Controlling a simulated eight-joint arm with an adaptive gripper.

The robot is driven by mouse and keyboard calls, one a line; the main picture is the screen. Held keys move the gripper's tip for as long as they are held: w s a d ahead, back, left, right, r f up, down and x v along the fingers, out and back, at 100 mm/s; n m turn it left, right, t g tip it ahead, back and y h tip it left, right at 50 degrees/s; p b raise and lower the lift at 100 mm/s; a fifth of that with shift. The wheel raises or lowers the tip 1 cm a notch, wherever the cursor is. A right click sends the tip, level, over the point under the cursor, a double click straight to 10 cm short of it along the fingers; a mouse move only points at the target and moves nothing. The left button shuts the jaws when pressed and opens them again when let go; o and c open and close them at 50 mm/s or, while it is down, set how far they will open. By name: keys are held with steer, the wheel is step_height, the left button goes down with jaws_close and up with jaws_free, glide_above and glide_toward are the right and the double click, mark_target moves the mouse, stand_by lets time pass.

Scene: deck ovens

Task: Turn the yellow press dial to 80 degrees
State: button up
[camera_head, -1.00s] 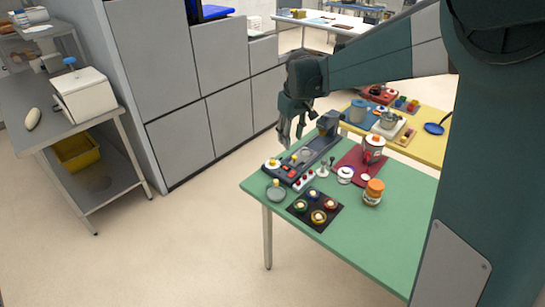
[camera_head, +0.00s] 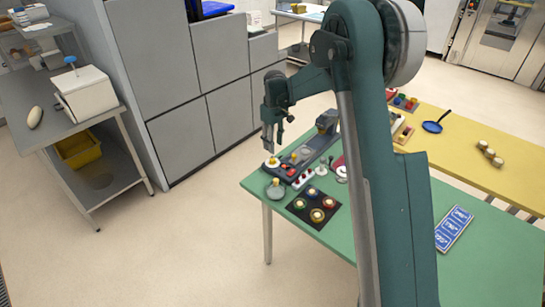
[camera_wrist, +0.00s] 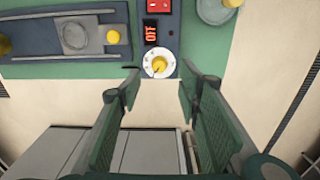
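In the head view the dial (camera_head: 271,162) is at the left corner of the green table. A dark line on the scale lies lower left of the knob; the setting is too small to read. A display (camera_wrist: 151,32) with red characters is just beyond the dial. My gripper (camera_wrist: 159,84) is open and empty, its fingers either side of the dial in the wrist view. In the head view my gripper (camera_head: 272,148) hangs just above the dial, apparently not touching it.
A red switch block (camera_wrist: 158,6) is beyond the display. A round grey dish (camera_head: 276,190) with a yellow knob and a black board (camera_head: 314,207) with several coloured pieces are beside the press. Open floor is left of the green table (camera_head: 480,250).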

mark_target(272, 159)
steer(key=shift+w+a+f, duration=0.2)
steer(key=shift+w+f, duration=0.1)
steer(key=shift+f, duration=0.2)
steer(key=shift+w+a+f, duration=0.15)
steer(key=shift+w+f, duration=0.1)
steer(key=shift+f, duration=0.2)
steer(key=shift+f, duration=0.15)
steer(key=shift+f, duration=3.8)
steer(key=c, duration=0.9)
